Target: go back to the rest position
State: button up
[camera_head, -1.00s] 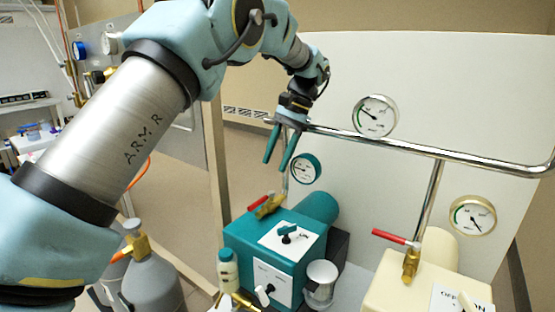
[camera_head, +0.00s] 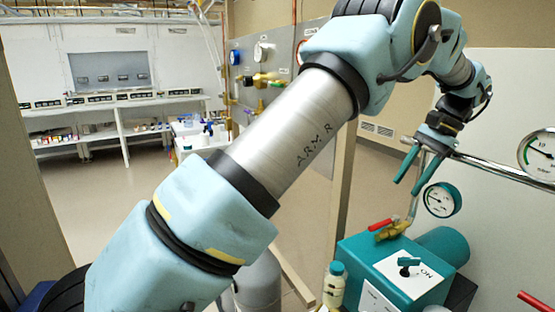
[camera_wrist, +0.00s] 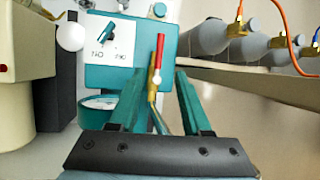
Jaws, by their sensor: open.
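My gripper (camera_head: 412,172) hangs from my raised arm at the right of the head view, with its two teal fingers spread and nothing between them. It is above and a little behind the teal pump box (camera_head: 385,262), close to the metal rail. In the wrist view the two fingers (camera_wrist: 150,95) point toward the teal box (camera_wrist: 103,75). A brass valve with a red handle (camera_wrist: 158,52) shows beyond and between the fingertips there; it appears apart from them.
A round gauge (camera_head: 441,200) stands beside my gripper, and a chrome rail (camera_head: 500,168) runs to the right. A capped bottle (camera_head: 334,285) stands left of the box. Grey gas cylinders (camera_wrist: 260,48) line the right in the wrist view. Open floor (camera_head: 130,200) lies at left.

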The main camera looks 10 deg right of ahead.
jog(key=w+a+f+n+g+h, duration=0.1)
jog(key=w+a+f+n+h, duration=0.3)
jog(key=a, duration=0.9)
jog(key=w+a+r+n+y, duration=0.15)
jog(key=w+a, duration=0.45)
jog(key=a, duration=0.7)
jog(key=s+a+f+n+h, duration=0.1)
jog(key=s+a+n, duration=0.1)
jog(key=a, duration=0.5)
jog(key=s+a+f+n+t, duration=0.1)
jog(key=s+a+f+n, duration=0.1)
jog(key=s+a, duration=0.2)
jog(key=s+a+f+n+t+h, duration=0.1)
jog(key=s+a+f+n, duration=0.1)
jog(key=a, duration=0.8)
jog(key=shift+s+a+f+n+h, duration=0.15)
jog(key=shift+s+n+h, duration=0.3)
jog(key=shift+s, duration=0.55)
